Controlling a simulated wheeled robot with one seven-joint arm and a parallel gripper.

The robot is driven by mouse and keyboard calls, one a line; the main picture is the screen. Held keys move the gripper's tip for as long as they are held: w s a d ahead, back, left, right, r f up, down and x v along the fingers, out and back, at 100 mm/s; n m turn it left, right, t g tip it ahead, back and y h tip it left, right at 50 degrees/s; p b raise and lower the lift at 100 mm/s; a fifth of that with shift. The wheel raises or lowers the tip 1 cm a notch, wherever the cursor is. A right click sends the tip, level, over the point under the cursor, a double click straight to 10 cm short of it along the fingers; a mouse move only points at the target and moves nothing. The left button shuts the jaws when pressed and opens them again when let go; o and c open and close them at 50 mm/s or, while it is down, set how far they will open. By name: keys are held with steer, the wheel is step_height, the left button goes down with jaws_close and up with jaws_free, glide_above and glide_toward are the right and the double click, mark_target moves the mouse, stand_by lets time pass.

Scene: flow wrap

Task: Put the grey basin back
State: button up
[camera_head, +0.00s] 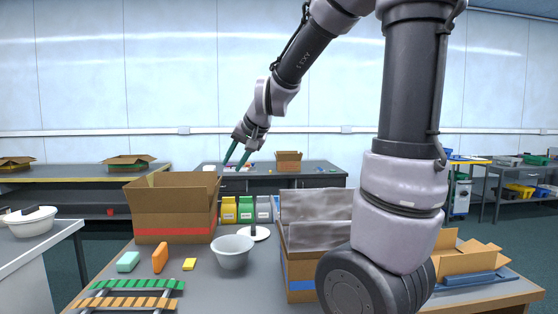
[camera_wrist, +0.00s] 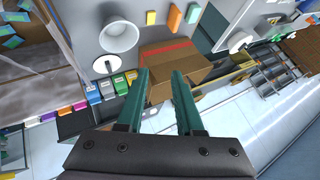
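The grey basin (camera_head: 232,250) stands upright on the grey table, in front of the open cardboard box with a red stripe (camera_head: 172,231). It looks empty. In the wrist view the basin (camera_wrist: 119,36) shows at the upper left, beyond the fingertips. My gripper (camera_head: 235,164) has two green fingers, spread apart with nothing between them. It is raised in the air above and behind the basin, well clear of it. In the wrist view the open fingers (camera_wrist: 160,72) point toward the cardboard box.
A white round-based stand (camera_head: 262,233) is just right of the basin. A blue-striped box (camera_head: 301,274) with grey wrap stands further right. Green, orange and yellow blocks (camera_head: 160,257) and a small roller rack (camera_head: 130,293) lie left. A white bowl (camera_head: 30,226) sits on the left side table.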

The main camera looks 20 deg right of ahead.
steer(key=s+d+r, duration=0.1)
steer(key=s+d, duration=0.1)
steer(key=s, duration=0.8)
steer(key=s+d+r+g+h, duration=0.1)
steer(key=s+d+r, duration=0.1)
steer(key=s, duration=0.9)
steer(key=shift+d, duration=0.25)
